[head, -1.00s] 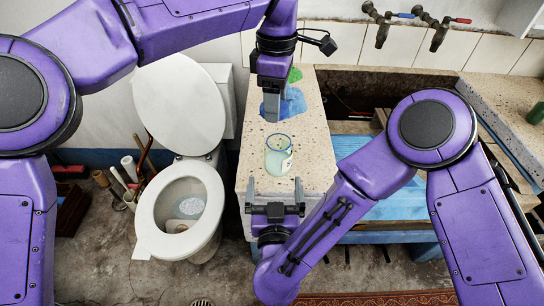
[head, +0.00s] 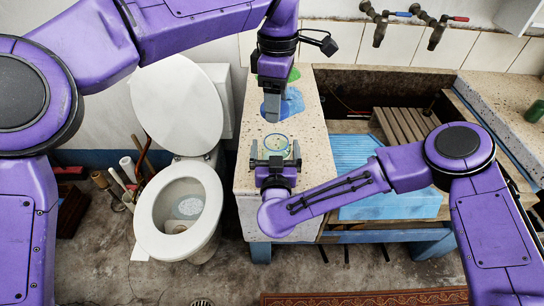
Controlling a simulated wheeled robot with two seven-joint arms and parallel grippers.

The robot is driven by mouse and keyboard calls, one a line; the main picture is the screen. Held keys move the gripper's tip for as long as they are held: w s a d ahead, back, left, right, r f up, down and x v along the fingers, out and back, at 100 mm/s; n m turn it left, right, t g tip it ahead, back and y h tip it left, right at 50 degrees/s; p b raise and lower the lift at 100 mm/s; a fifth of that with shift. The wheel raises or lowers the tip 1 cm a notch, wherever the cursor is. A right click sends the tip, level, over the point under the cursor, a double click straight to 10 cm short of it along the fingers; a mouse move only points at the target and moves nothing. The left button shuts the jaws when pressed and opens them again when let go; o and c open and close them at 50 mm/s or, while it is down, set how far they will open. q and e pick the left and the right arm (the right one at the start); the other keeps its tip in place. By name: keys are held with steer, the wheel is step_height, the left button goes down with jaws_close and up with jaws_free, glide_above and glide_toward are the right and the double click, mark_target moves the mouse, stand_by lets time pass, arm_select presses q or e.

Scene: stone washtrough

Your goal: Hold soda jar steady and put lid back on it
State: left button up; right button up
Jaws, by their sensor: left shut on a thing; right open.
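The soda jar (head: 276,145), clear with a blue-green rim, stands on the speckled stone counter (head: 308,150). My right gripper (head: 276,152) is open at the jar, with one finger on each side. The gripper body hides the jar's lower part, and I cannot tell whether the fingers touch it. My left gripper (head: 271,114) hangs above the counter, a little beyond the jar in the picture. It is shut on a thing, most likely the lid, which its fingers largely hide.
A blue thing (head: 292,104) and a green thing (head: 294,75) show behind my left gripper. The sunken trough (head: 350,90) with wooden slats (head: 403,124) and a blue board (head: 352,152) lies right. A toilet (head: 150,225) stands left. Taps (head: 380,30) are on the back wall.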

steer(key=c, duration=1.4)
arm_select(q)
steer(key=shift+d+f, duration=0.2)
steer(key=shift+f, duration=2.35)
arm_select(e)
steer(key=shift+o, duration=0.2)
arm_select(q)
steer(key=shift+f, duration=0.9)
steer(key=shift+f, duration=0.55)
